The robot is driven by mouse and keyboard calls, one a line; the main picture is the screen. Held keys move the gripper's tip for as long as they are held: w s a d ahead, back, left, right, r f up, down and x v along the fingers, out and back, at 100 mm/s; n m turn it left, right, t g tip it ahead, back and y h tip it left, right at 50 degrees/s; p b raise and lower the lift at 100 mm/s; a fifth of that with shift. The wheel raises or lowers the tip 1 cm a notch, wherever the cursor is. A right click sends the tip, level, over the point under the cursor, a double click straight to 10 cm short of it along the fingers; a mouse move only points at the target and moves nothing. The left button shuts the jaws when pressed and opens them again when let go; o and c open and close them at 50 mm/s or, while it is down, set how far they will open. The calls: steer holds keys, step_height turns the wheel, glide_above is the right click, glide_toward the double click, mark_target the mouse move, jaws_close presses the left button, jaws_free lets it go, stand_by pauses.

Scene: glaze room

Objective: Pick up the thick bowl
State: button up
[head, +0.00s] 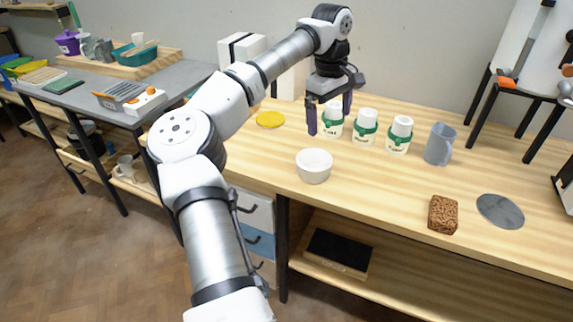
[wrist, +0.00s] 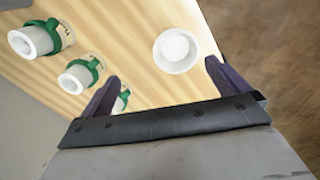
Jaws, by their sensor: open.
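The thick bowl (head: 314,166) is white and round, and stands upright on the wooden table near its front edge. In the wrist view the bowl (wrist: 176,51) shows from above, beyond the fingertips, and it looks empty. My gripper (head: 330,117) is open and empty, above the table behind the bowl and apart from it. In the wrist view my gripper's fingers (wrist: 162,72) are spread wide, with the bowl ahead of the right finger and the gap.
Several white bottles with green bands (head: 365,128) stand behind the bowl, one close to my gripper. A grey mug (head: 439,144), a brown sponge-like block (head: 443,214) and a grey disc (head: 500,211) are to the right. A yellow disc (head: 270,120) lies left. Table around the bowl's right is clear.

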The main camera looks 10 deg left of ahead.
steer(key=a, duration=0.3)
glide_toward(315, 159)
steer(key=s, duration=0.2)
steer(key=f+p, duration=0.1)
steer(key=shift+s+d+f+y, duration=0.1)
steer(key=shift+s+d+y, duration=0.2)
steer(key=shift+s+y, duration=0.1)
steer(key=shift+s+f+p, duration=0.2)
steer(key=shift+f+p, duration=0.6)
steer(key=shift+f, duration=2.25)
steer(key=shift+c, duration=0.3)
steer(key=c, duration=0.9)
steer(key=shift+r, duration=0.1)
step_height(315, 159, up, 20)
steer(key=b, duration=0.2)
